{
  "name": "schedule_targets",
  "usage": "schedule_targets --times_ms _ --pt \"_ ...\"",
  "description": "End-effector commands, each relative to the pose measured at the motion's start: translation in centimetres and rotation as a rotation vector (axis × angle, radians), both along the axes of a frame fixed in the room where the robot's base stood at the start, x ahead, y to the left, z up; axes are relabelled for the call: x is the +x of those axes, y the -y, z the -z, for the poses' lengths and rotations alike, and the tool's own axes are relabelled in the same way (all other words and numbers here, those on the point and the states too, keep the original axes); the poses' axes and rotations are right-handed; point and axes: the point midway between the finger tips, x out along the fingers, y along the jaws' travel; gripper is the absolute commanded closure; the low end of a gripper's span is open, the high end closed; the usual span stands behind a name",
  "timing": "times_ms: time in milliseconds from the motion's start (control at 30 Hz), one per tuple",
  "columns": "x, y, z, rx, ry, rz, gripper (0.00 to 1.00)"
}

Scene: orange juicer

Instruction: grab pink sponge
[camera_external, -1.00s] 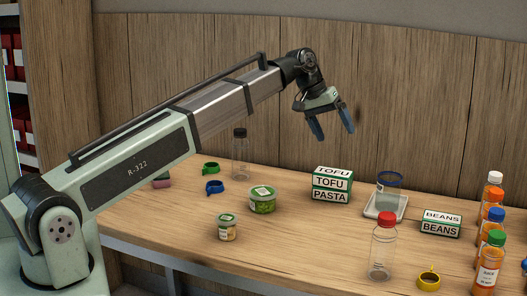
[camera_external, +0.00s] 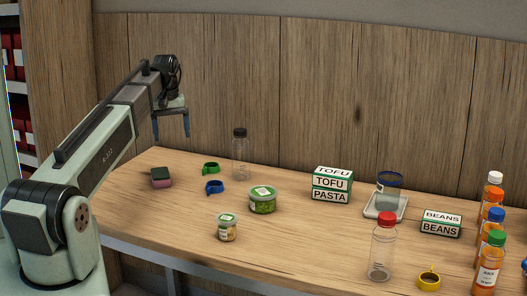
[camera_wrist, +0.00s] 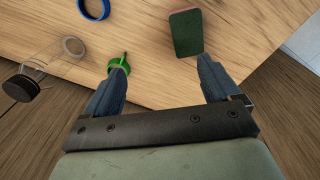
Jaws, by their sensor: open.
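The pink sponge (camera_external: 161,183) has a dark green top layer and lies at the left end of the wooden table. I cannot tell the exact height between fingertips and sponge.
A green ring (camera_external: 211,168) and a blue ring (camera_external: 214,187) lie right of the sponge. Green-lidded jars (camera_external: 262,200), stacked boxes (camera_external: 332,185) and more bottles stand farther right.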

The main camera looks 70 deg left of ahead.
Motion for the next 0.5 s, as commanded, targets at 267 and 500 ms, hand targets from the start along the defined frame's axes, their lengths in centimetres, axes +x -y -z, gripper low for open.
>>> schedule_targets --times_ms 267,500 --pt "-4.5 -1.3 0.6 -0.011 -0.041 -0.073 0.11" --pt "-4.6 -1.3 3.4 -0.012 -0.043 -0.074 0.11"
